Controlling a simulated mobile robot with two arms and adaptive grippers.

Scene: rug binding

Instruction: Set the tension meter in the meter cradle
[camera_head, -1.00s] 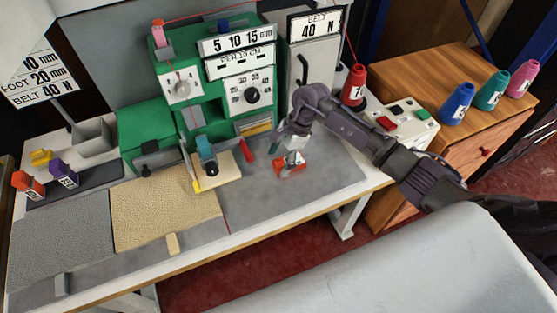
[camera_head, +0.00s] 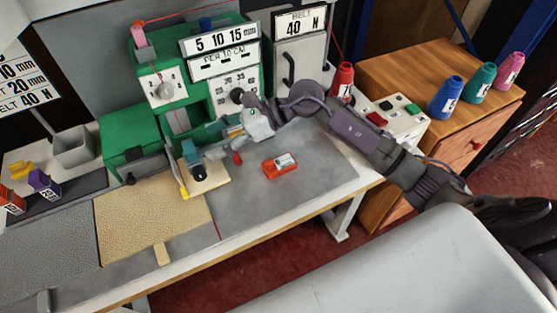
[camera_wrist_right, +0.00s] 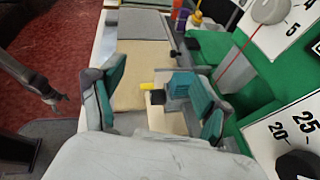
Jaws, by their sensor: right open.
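The tension meter seems to be the orange-red block with a pale face (camera_head: 280,166), lying on the grey table top. My right gripper (camera_head: 240,130) is open and empty, in front of the green machine's base, up and left of the meter and apart from it. In the right wrist view its teal fingers (camera_wrist_right: 158,100) stand wide apart; a teal block (camera_wrist_right: 185,85) shows beyond and between them. I cannot pick out the meter cradle for sure.
A green machine (camera_head: 175,100) with dials stands behind my right gripper. A small cream board (camera_head: 208,183) bears a teal part, with a red knob (camera_head: 237,158) beside it. Beige and grey rug pieces lie left. Cones stand on the wooden cabinet (camera_head: 420,65). The table's right front is clear.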

